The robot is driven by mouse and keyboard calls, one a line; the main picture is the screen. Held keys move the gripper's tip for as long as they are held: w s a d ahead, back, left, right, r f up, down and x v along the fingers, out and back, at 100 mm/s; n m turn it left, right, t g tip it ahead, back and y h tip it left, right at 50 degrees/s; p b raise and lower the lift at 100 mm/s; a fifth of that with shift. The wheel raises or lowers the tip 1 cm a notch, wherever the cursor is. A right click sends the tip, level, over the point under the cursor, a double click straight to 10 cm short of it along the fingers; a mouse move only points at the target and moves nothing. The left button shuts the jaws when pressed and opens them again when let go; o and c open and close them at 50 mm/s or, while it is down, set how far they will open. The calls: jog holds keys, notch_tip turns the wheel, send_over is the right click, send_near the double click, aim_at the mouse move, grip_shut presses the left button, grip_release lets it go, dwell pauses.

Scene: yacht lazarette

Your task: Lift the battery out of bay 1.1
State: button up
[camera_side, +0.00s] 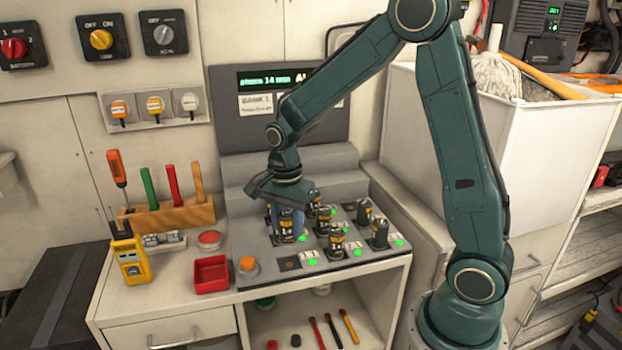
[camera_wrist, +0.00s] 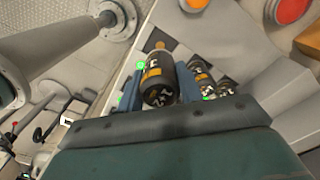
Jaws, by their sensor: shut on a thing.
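A dark battery with white and orange markings (camera_wrist: 160,82) sits between the two blue fingers of my gripper (camera_wrist: 160,95) in the wrist view. In the side view my gripper (camera_side: 286,222) points down over the left part of the charger panel (camera_side: 262,222), shut on this battery (camera_side: 286,232). The battery is upright there; its lower end is partly hidden, so I cannot tell whether it is clear of its bay. Other similar batteries (camera_side: 336,243) stand in bays to the right, with green lights beside them.
An empty square bay (camera_side: 289,263) and an orange button (camera_side: 248,264) are at the panel's front. A red tray (camera_side: 211,274), a yellow meter (camera_side: 129,258) and a wooden tool rack (camera_side: 172,215) stand to the left. A display panel (camera_side: 240,135) rises behind.

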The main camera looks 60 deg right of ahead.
aim_at(287, 213)
notch_tip(287, 213, up, 13)
dwell(0.3)
